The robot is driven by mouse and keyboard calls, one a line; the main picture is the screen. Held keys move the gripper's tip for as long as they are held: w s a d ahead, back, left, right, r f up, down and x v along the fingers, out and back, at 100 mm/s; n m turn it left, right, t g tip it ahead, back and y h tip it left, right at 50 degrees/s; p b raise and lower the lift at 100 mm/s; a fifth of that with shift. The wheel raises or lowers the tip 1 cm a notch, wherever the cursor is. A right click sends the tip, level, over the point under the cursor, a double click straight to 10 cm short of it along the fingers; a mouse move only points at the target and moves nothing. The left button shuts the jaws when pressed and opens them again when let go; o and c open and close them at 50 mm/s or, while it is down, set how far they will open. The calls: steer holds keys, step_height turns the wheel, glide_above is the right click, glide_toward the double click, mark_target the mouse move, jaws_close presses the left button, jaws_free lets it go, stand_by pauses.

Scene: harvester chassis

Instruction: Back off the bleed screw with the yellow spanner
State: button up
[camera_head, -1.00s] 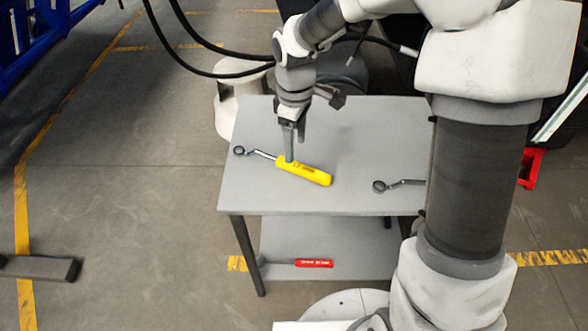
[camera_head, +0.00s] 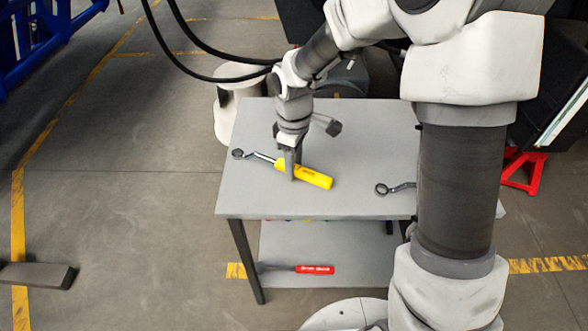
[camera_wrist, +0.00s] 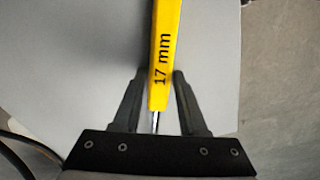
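The yellow spanner lies on the grey table top, its yellow handle (camera_head: 316,178) towards the right and its dark ring end (camera_head: 238,154) towards the left. My gripper (camera_head: 291,176) points down over the handle near its shank end. In the wrist view the handle (camera_wrist: 164,45), marked "17 mm", runs between the two fingers of my gripper (camera_wrist: 158,76). The fingers stand apart, one on each side, with a visible gap at the left finger. The right finger is close to the handle; contact cannot be told. I see no bleed screw.
Another spanner (camera_head: 383,189) lies on the grey table (camera_head: 245,200) to the right, its handle hidden behind my arm. A red-handled tool (camera_head: 315,269) lies on the lower shelf. Black hoses hang behind the table. A red stand (camera_head: 526,170) is at the right.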

jaws_close()
stand_by(1.1)
